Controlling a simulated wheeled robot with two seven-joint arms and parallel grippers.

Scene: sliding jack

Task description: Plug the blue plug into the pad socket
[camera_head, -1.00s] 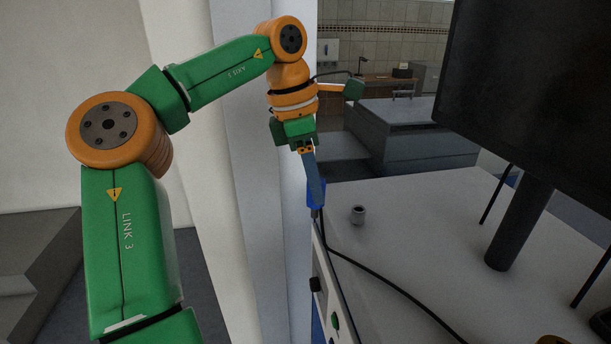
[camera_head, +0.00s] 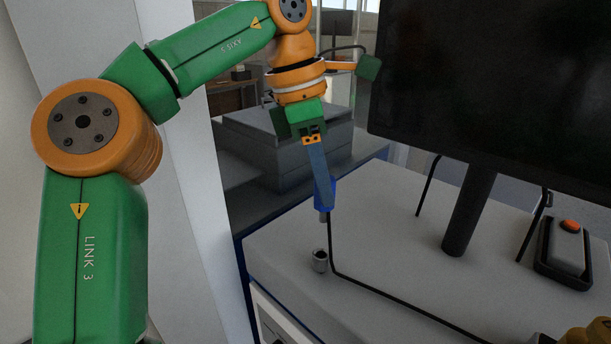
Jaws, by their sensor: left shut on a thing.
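The blue plug (camera_head: 325,194) hangs in my left gripper (camera_head: 321,178), which is shut on it with the fingers pointing down. The plug's metal tip points down, and a black cable runs from it across the table. The pad socket seems to be the small grey metal cylinder (camera_head: 319,261) standing on the white tabletop. The plug appears above and slightly right of it, apart from it. My right gripper is not clearly seen; a yellow-orange part shows at the bottom right corner.
A large black monitor (camera_head: 485,90) stands on a dark post (camera_head: 468,215) at the right. A grey device with an orange button (camera_head: 569,226) sits at the far right. The white table (camera_head: 400,280) is mostly clear around the socket, apart from the black cable (camera_head: 385,299).

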